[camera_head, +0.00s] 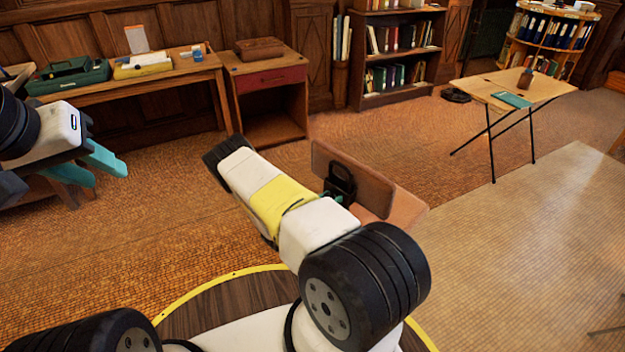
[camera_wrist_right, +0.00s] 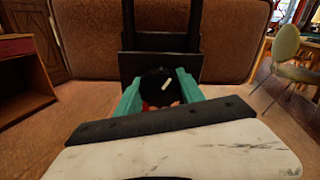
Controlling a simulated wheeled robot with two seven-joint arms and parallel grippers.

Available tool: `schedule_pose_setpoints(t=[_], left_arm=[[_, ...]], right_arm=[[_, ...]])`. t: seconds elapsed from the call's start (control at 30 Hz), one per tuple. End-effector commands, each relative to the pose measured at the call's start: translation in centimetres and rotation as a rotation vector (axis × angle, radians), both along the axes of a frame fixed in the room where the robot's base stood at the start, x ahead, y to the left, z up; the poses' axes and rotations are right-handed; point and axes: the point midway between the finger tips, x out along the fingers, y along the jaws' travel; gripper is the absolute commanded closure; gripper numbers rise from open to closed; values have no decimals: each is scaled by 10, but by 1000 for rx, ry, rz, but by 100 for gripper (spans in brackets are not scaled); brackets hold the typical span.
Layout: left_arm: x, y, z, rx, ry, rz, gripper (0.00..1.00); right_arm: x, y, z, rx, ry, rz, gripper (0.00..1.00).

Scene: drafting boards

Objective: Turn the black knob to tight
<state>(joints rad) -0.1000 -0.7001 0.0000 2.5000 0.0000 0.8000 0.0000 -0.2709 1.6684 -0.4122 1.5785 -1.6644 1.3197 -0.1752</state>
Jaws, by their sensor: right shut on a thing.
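The black knob (camera_wrist_right: 157,84) is in the middle of the right wrist view, with a short white mark on its face tilted up to the right. Some red shows just below it. My right gripper (camera_wrist_right: 158,90) is shut on the knob, one teal finger on each side. A black bracket (camera_wrist_right: 160,62) stands behind the knob against a brown board (camera_wrist_right: 230,50). In the head view the bracket (camera_head: 341,182) and board (camera_head: 365,183) show, but my right arm hides the knob. My left gripper (camera_head: 97,170) is open and empty at the far left, its teal fingers apart.
A wooden desk (camera_head: 205,68) with cases stands at the back left, beside a small cabinet (camera_head: 265,82). A folding table (camera_head: 545,88) is at the right, bookshelves behind. A chair (camera_wrist_right: 286,55) shows at the right in the wrist view. Open floor lies between.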

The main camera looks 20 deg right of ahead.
Motion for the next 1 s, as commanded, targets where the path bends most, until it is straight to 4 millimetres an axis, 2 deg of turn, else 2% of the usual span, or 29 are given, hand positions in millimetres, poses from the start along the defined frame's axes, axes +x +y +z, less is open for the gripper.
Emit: schedule_pose_setpoints(t=[0.37, 1.0], left_arm=[[0, 0, 0, 0, 0, 0, 64], [0, 0, 0, 0, 0, 0, 64]], right_arm=[[0, 0, 0, 41, -110, 2, 95], [0, 0, 0, 252, -649, 1, 95]])
